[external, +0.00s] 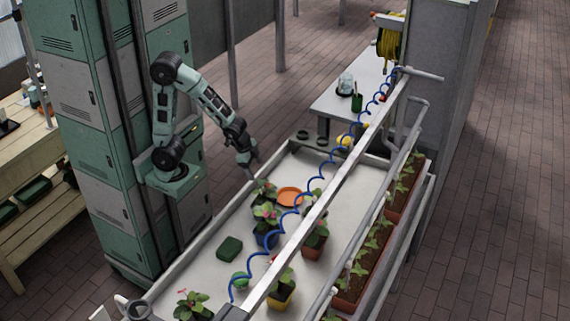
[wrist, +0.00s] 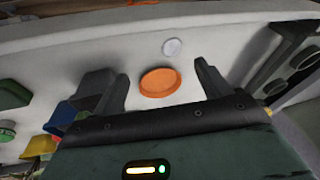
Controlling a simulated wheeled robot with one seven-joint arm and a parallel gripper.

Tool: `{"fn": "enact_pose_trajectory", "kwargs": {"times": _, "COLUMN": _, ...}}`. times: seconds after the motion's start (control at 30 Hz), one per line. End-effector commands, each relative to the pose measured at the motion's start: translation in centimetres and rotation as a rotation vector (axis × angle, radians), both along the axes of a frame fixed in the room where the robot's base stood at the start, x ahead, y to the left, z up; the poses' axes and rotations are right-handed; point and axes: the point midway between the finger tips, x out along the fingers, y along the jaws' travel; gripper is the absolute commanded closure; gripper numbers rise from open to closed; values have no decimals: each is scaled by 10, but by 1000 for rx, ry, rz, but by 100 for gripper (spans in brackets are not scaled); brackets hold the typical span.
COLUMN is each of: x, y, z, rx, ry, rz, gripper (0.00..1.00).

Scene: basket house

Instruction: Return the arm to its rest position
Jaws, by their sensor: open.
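My gripper (external: 252,170) is at the end of my bent arm, above the left edge of the long white planting tray (external: 212,262). In the wrist view my gripper (wrist: 160,85) shows two dark fingers spread wide apart with nothing held between them.
Potted plants (external: 267,215) stand in the tray close to my gripper. A dark green block (external: 229,248) lies nearer. A long rail (external: 330,185) with a blue coiled hose (external: 322,178) crosses above the tray. A white table (external: 340,100) stands behind.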

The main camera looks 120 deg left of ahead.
Motion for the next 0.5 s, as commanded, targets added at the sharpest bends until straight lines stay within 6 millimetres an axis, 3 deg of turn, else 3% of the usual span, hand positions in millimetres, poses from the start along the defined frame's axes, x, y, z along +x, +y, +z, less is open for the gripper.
{"fn": "enact_pose_trajectory", "kwargs": {"times": 0.03, "x": -17, "y": 10, "z": -9, "rx": -9, "ry": 19, "rz": 59, "gripper": 24}}
{"fn": "enact_pose_trajectory", "kwargs": {"times": 0.2, "x": -66, "y": 29, "z": -26, "rx": -62, "ry": 84, "rz": 225, "gripper": 24}}
{"fn": "enact_pose_trajectory", "kwargs": {"times": 0.5, "x": -130, "y": 33, "z": -54, "rx": -189, "ry": 156, "rz": 442, "gripper": 24}}
